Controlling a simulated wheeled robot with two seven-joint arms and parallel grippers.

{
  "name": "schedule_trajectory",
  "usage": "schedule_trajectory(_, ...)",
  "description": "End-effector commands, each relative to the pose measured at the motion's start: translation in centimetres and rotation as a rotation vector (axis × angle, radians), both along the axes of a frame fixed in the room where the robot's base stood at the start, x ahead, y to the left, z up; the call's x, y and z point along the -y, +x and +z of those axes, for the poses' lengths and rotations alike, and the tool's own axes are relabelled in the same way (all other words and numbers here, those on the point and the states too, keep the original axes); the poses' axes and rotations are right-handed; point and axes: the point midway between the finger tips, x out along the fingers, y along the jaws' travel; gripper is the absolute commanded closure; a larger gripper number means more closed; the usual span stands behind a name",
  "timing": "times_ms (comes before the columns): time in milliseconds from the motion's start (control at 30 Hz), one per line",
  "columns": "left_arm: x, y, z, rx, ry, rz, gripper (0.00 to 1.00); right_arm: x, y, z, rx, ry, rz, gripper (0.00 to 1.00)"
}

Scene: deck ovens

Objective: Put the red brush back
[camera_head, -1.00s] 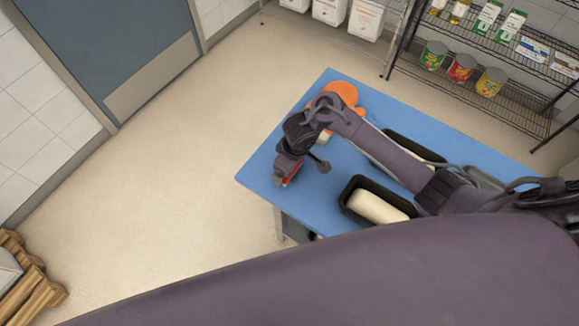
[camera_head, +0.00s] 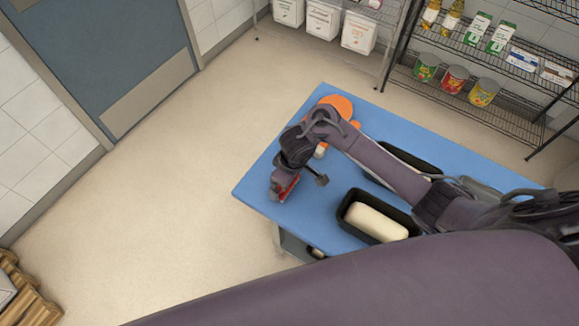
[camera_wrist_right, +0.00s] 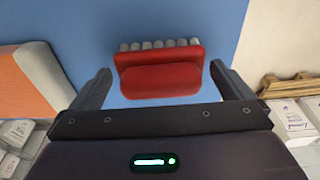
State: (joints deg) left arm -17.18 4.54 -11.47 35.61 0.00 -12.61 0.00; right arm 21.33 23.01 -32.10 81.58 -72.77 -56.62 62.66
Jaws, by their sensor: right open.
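The red brush (camera_wrist_right: 160,75), a red block with a row of grey bristle tufts along one edge, lies on the blue table top (camera_head: 262,180). In the right wrist view it sits between the two open fingers of my right gripper (camera_wrist_right: 160,88), with a gap to each finger. In the head view my right gripper (camera_head: 284,186) is over the table's left corner, and the red of the brush (camera_head: 288,187) shows partly beneath it. The rest of the brush is hidden there by the gripper. My left gripper is not in view.
An orange item (camera_head: 337,104) lies on the table behind my right wrist. Black pans, one with pale dough (camera_head: 376,222), stand on the table to the right. A wire shelf with cans (camera_head: 455,79) and white bins (camera_head: 323,19) stand beyond.

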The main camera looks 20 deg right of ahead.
Motion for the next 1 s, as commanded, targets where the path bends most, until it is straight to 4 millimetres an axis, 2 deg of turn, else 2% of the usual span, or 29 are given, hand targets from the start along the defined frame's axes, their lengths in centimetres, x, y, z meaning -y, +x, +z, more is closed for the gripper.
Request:
schedule_trajectory(33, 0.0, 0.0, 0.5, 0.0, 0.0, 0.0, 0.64, 0.0, 0.0, 1.3, 0.004, 0.001, 0.002, 0.0)
schedule_trajectory(167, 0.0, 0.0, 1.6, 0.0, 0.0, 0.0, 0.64, 0.4, -0.3, 4.3, 0.004, -0.001, 0.002, 0.0)
schedule_trajectory(267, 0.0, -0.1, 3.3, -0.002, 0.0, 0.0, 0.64, 0.6, -0.6, 6.7, 0.004, -0.001, 0.002, 0.0)
schedule_trajectory(467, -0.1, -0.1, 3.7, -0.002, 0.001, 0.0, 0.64, 1.1, -0.9, 8.6, 0.005, -0.008, 0.002, 0.0)
schedule_trajectory(633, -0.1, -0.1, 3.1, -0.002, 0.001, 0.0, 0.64, 0.9, -0.8, 9.7, 0.012, -0.002, 0.006, 0.0)
schedule_trajectory(1000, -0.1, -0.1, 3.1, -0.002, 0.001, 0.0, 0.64, 1.0, -1.3, 10.4, 0.001, -0.001, 0.0, 0.0)
